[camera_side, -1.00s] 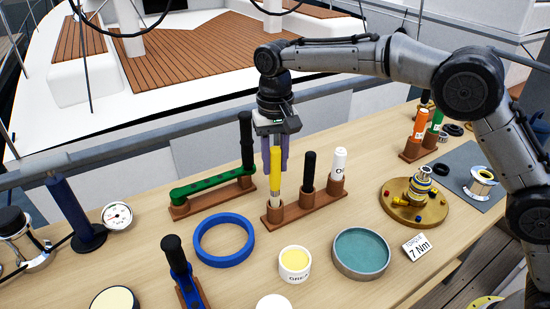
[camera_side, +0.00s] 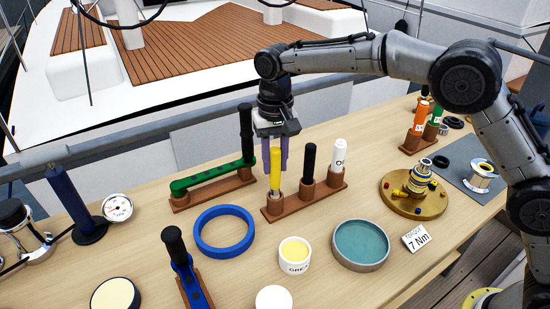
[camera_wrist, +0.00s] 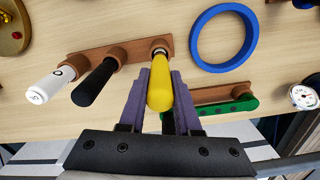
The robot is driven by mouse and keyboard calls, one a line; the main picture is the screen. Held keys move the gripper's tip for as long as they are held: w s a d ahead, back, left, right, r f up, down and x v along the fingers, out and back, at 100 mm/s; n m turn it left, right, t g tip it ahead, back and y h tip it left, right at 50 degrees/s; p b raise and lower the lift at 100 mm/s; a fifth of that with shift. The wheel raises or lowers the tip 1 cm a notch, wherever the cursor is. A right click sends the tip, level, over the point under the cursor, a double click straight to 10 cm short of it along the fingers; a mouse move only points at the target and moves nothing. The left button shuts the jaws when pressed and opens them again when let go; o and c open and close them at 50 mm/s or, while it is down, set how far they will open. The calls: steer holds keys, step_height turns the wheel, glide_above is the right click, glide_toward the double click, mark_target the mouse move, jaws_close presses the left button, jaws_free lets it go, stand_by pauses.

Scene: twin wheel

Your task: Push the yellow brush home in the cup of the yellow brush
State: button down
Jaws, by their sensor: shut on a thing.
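The yellow brush (camera_side: 275,168) stands about upright, its pale metal lower part going into the left cup (camera_side: 274,206) of a brown wooden rack (camera_side: 306,203). A short band of that metal shows above the cup rim. In the wrist view the yellow handle (camera_wrist: 158,92) points toward me, with the cup (camera_wrist: 160,50) behind it. My gripper (camera_side: 277,158) is shut on the brush, and its purple fingers show on both sides of the handle in the wrist view (camera_wrist: 167,92). The brush's lower end is hidden inside the cup.
A black-handled tool (camera_side: 309,163) and a white-handled one (camera_side: 339,157) stand close by in the same rack. A green bar with a black handle (camera_side: 246,135) lies behind to the left. A blue ring (camera_side: 224,211), a grease tub (camera_side: 295,271) and a teal dish (camera_side: 361,263) lie in front.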

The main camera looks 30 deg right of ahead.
steer(key=shift+f, duration=1.15)
steer(key=c, duration=0.5)
jaws_free()
step_height(320, 180, up, 14)
steer(key=shift+f, duration=0.1)
